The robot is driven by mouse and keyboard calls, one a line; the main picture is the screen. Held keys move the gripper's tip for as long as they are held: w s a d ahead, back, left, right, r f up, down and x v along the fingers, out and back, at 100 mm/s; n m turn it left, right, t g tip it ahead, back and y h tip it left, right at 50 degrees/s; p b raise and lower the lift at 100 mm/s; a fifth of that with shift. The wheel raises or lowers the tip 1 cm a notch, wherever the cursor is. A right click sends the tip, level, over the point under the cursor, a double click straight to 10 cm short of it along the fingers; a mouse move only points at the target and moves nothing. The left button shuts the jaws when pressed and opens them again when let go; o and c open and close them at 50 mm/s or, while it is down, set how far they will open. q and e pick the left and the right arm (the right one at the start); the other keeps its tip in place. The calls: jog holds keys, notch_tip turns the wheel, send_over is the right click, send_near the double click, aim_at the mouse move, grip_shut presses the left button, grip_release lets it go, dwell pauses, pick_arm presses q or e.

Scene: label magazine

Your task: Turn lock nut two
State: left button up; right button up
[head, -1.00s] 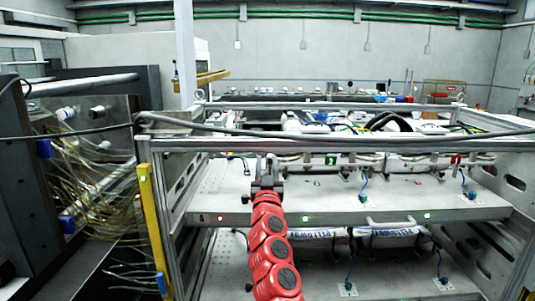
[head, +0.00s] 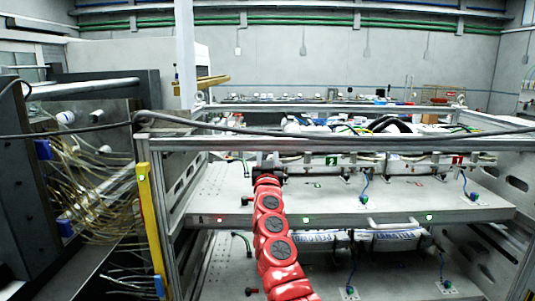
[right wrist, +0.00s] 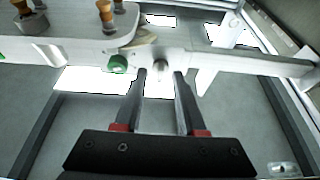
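My right gripper (head: 268,160), at the end of the red arm, is at the front rail of the rack's upper shelf, left of the green number 2 plate (head: 332,160). In the right wrist view the gripper (right wrist: 159,73) is open, with its two dark fingers apart. A small grey round part (right wrist: 160,66) on a pale bar shows between the fingertips; I cannot tell whether it is lock nut two or whether the fingers touch it. A green round knob (right wrist: 118,63) is just left of the fingers. My left gripper is not in view.
A red number 1 plate (head: 457,160) hangs on the rail at the right. Metal rack posts and a cable along the top bar (head: 340,140) frame the work area. The shelf (head: 408,193) below has free room. Brass-coloured fittings (right wrist: 105,12) stand left of the right gripper.

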grip_shut()
jog(key=shift+m, duration=0.4)
jog(key=shift+f+m+h+b, duration=0.15)
jog(key=shift+m+h+b, duration=0.4)
jog(key=shift+m, duration=0.25)
jog(key=m+h, duration=0.2)
jog(key=m, duration=0.1)
jog(key=m+g+h+p, duration=0.1)
jog(key=m, duration=0.3)
jog(key=shift+a+r+m+h, duration=0.2)
jog(key=shift+m+h, duration=0.1)
jog(key=shift+h, duration=0.05)
